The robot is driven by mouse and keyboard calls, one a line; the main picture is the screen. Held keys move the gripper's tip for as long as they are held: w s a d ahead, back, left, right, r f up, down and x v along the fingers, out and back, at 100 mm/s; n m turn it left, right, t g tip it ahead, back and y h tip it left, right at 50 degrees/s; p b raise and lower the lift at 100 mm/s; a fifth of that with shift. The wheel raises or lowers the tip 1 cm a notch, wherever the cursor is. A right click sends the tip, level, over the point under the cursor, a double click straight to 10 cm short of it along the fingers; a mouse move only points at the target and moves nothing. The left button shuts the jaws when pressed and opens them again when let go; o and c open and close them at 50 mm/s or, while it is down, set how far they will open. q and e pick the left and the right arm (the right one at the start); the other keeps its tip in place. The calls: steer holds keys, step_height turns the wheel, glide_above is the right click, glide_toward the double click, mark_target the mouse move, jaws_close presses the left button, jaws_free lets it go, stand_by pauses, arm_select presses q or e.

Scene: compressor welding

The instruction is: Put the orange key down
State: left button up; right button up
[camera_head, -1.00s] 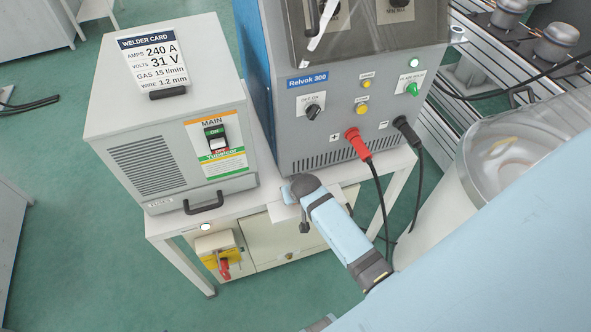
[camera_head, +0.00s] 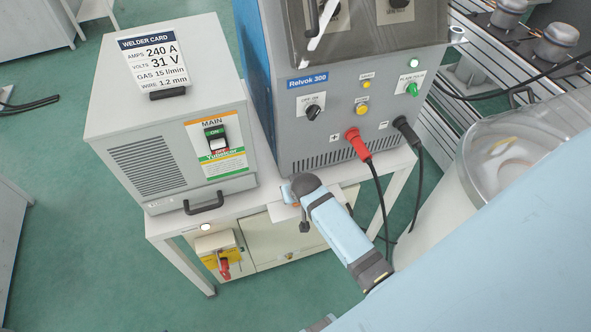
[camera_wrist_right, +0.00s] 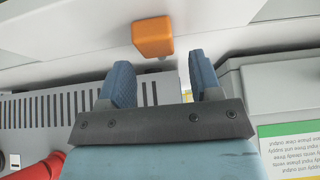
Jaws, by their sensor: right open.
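The orange key (camera_wrist_right: 153,36) is a small orange block in the right wrist view. It sits on a pale surface just beyond my fingertips, apart from both fingers. My right gripper (camera_wrist_right: 162,72) is open, with a gap between its two blue fingers and nothing between them. In the head view my right gripper (camera_head: 289,191) reaches the front edge of the white cart (camera_head: 272,192), between the grey welder box and the Relvok 300 unit. My left gripper is not in view.
The grey box (camera_head: 150,165) with the MAIN switch stands left on the cart. The Relvok 300 unit (camera_head: 330,140) stands right of it, with red (camera_head: 357,143) and black (camera_head: 407,130) cable plugs in front. A yellow box (camera_head: 216,250) hangs below.

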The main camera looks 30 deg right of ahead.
steer(key=shift+p+v, duration=4.3)
steer(key=shift+v, duration=1.4)
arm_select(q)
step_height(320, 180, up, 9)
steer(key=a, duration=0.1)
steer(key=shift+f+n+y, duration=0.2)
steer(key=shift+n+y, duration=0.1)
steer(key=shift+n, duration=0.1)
arm_select(e)
steer(key=s+a+r+n+t+y, duration=0.1)
steer(key=s+a+n+t+y, duration=0.1)
steer(key=s, duration=0.4)
steer(key=s+a+r+n+t+y, duration=0.2)
steer(key=s+a+n, duration=0.1)
steer(key=s+a, duration=0.2)
steer(key=shift+s+r+t, duration=0.25)
steer(key=shift+s+t, duration=0.15)
steer(key=shift+s, duration=0.8)
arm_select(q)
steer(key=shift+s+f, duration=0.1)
